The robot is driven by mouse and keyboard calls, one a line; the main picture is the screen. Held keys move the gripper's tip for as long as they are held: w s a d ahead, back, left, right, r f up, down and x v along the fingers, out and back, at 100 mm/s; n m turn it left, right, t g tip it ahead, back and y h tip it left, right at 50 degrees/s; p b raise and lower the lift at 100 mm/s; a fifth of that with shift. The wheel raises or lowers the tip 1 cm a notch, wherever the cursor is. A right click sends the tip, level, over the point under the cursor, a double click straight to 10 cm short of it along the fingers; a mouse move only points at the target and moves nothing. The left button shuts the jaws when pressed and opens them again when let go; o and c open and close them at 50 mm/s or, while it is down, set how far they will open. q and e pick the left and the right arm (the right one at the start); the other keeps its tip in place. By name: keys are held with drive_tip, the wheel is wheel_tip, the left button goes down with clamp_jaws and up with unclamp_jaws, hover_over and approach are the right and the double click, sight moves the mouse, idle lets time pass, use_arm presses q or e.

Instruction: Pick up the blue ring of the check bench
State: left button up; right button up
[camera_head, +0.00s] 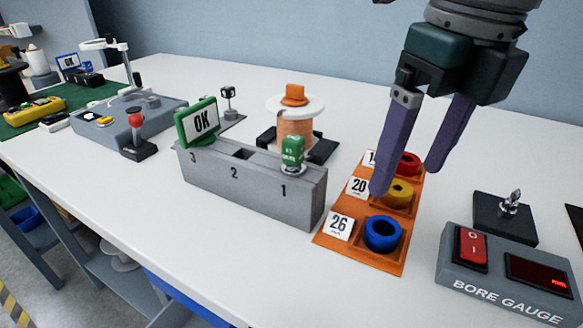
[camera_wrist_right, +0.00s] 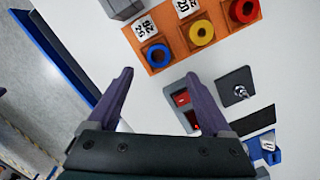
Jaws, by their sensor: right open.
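The blue ring (camera_head: 382,233) sits in the front place of an orange tray (camera_head: 389,264), beside a card marked 26. It also shows in the right wrist view (camera_wrist_right: 158,55), near the top. A yellow ring (camera_head: 398,193) and a red ring (camera_head: 409,164) sit behind it in the same tray. My right gripper (camera_head: 408,180) is open and empty, in the air over the tray's back part in the head view. In the right wrist view its fingers (camera_wrist_right: 160,95) are spread, with the blue ring beyond them. My left gripper is not in view.
A grey numbered block (camera_head: 252,186) with an OK sign and a green-topped piece stands left of the tray. A bore gauge box (camera_head: 505,272) stands to its right. Behind are an orange spool (camera_head: 295,130) and a black stand (camera_head: 505,218).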

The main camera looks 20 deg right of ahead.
sight(387, 219)
drive_tip(key=f, duration=0.6)
drive_tip(key=w+f, duration=0.1)
drive_tip(key=f, duration=0.2)
drive_tip(key=shift+a, duration=0.15)
clamp_jaws()
idle(0.4)
